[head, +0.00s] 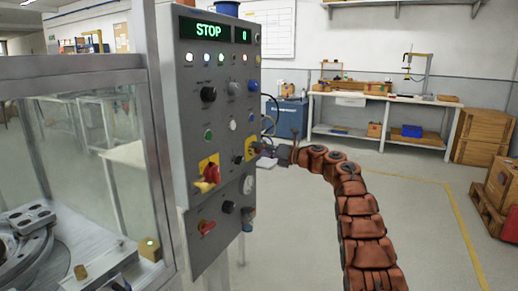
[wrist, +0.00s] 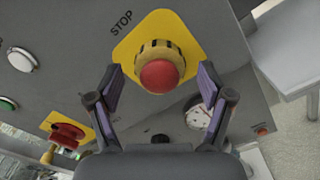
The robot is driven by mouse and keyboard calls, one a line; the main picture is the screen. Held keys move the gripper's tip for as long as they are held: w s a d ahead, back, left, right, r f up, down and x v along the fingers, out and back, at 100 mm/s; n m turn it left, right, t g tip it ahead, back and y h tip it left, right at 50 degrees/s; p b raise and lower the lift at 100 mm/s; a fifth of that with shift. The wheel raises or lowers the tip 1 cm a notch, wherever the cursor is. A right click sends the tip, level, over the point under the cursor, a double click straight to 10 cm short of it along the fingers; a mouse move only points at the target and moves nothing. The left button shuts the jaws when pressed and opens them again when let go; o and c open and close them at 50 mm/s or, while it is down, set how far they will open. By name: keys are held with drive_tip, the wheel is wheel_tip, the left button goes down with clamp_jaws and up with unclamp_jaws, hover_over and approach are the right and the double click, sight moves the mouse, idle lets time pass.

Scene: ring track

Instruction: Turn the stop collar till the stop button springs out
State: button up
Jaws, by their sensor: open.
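The red stop button (wrist: 159,77) faces the wrist camera, with the yellow, dark-marked stop collar (wrist: 147,49) around its base. Both sit on a yellow plate (wrist: 190,30) beside the word STOP. My gripper (wrist: 160,73) is open, its two fingers apart on the left and right of the button and collar. I see no clear contact with the collar. In the head view my gripper (head: 268,160) is at the right edge of the grey control panel (head: 222,110), in front of the yellow plate (head: 250,146). The button and collar are too small or covered there to make out.
The panel display (head: 210,29) reads STOP. A red rotary switch (head: 207,177) on a yellow plate is lower left on the panel; a gauge (wrist: 198,114) is below right of the button. A glazed machine enclosure (head: 95,150) stands left.

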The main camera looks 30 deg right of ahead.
drive_tip(key=shift+w+a, duration=0.3)
drive_tip(key=shift+w, duration=0.2)
